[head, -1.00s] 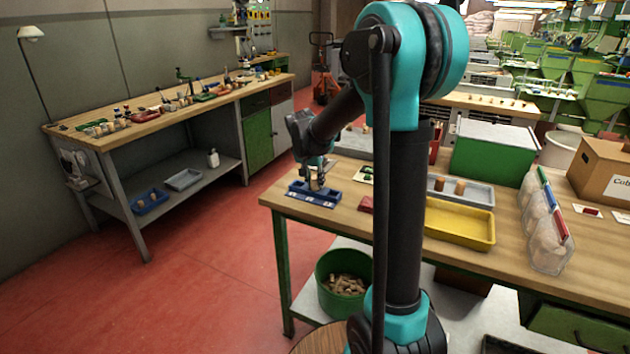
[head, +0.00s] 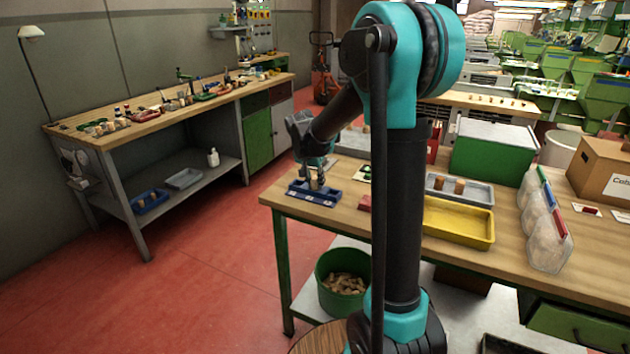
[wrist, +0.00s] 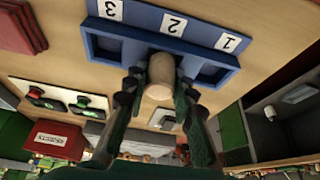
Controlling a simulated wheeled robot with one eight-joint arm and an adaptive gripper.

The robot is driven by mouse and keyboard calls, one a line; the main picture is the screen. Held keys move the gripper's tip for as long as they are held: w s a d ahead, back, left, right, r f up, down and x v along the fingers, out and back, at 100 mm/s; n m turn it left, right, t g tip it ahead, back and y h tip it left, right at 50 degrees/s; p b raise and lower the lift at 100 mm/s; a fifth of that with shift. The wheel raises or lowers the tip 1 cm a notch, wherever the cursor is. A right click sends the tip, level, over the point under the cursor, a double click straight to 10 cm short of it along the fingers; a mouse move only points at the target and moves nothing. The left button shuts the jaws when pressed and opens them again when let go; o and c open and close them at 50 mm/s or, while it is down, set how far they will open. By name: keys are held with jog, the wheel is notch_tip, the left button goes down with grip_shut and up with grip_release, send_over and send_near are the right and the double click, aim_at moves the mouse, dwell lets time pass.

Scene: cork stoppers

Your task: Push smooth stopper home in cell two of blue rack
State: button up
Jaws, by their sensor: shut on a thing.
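The blue rack (head: 328,199) stands near the left end of the workbench. In the wrist view the rack (wrist: 100,25) shows upside-down labels 3, 2 and 1 from left to right; the cells by 3 and 1 look empty. A pale, smooth-looking cork stopper (wrist: 160,72) stands at the middle cell, by label 2, and also shows in the head view (head: 315,184). My gripper (wrist: 158,90) is shut on the stopper, one finger on each side; in the head view my gripper (head: 315,179) is over the rack. The stopper's lower end and its depth are hidden.
A grey tray (head: 484,199) with two stoppers and a yellow tray (head: 458,225) lie to the right. A dark red stack (wrist: 22,30) lies beside the rack. A green bin (head: 331,296) of corks stands below the bench. Bare wood surrounds the rack.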

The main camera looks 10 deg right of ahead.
jog(key=shift+o, duration=0.3)
jog(key=shift+s+f, duration=0.25)
jog(key=shift+f, duration=0.15)
jog(key=shift+o, duration=0.3)
jog(key=shift+f, duration=0.1)
jog(key=o, duration=1.3)
jog(key=shift+w+f, duration=0.1)
jog(key=shift+w, duration=0.1)
jog(key=shift+c, duration=0.2)
jog(key=v, duration=1.2)
jog(key=shift+w, duration=0.15)
jog(key=s+d+f+n+y, duration=0.1)
jog(key=s+d+f+n, duration=0.2)
jog(key=s+f, duration=0.6)
jog(key=s+d+f+n+y, duration=0.1)
jog(key=s+d+f+n, duration=0.2)
jog(key=s+f, duration=0.6)
jog(key=s, duration=0.8)
jog(key=shift+s+d+f+n, duration=0.2)
jog(key=shift+s+f+n, duration=0.05)
jog(key=shift+n, duration=0.05)
